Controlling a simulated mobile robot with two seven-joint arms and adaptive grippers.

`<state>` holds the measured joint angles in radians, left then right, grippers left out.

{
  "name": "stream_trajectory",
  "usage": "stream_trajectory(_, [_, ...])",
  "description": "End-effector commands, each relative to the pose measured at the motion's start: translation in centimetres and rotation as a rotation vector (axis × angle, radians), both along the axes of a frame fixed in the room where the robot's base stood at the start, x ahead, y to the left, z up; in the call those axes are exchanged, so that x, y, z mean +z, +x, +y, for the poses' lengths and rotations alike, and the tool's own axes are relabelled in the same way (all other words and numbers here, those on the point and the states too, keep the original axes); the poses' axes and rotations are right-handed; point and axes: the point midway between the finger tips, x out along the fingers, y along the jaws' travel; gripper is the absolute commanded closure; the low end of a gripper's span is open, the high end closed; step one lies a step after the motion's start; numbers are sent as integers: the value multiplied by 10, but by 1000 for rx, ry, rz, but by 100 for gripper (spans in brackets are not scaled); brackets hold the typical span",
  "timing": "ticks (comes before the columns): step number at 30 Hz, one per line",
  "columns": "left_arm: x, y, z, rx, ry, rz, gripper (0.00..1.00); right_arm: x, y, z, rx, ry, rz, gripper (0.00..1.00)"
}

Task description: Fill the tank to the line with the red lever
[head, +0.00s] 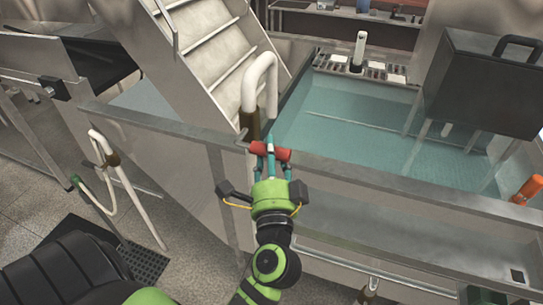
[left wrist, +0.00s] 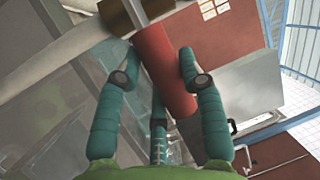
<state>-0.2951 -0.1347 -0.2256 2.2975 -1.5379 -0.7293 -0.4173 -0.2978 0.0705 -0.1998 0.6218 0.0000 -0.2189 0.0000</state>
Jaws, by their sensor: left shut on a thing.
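The red lever (head: 284,154) is a short red cylinder at the metal rail beside the tank, below the curved white pipe (head: 261,75). My left gripper (head: 269,158) is shut on the lever, with its teal fingers around it. In the left wrist view the red lever (left wrist: 163,72) lies between the fingers of my left gripper (left wrist: 157,78), and a brass-coloured fitting (left wrist: 125,14) shows beyond it. The tank (head: 385,186) holds clear blue-green water (head: 335,115). I cannot make out a fill line. My right gripper is not in view.
Metal stairs (head: 205,40) rise behind the rail (head: 370,178). A grey box with a black handle (head: 482,78) stands over the tank's right side. An orange cylinder (head: 528,189) is at the far right.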

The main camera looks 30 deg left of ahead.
Motion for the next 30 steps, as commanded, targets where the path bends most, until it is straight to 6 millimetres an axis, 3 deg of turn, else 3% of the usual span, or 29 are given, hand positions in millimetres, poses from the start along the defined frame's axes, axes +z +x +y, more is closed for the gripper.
stream_trajectory(2, [6, 0, 2, 5, 20, -5, 100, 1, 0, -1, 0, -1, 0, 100])
stream_trajectory(3, [6, 0, 2, 5, 19, -6, 45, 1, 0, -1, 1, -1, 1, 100])
stream_trajectory(4, [6, 0, 2, 5, 18, -6, 36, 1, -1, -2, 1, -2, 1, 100])
stream_trajectory(17, [1, -5, -3, 1, 8, -1, 36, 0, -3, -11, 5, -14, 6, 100])
stream_trajectory(30, [-16, -71, -51, 0, 9, 2, 36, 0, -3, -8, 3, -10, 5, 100])
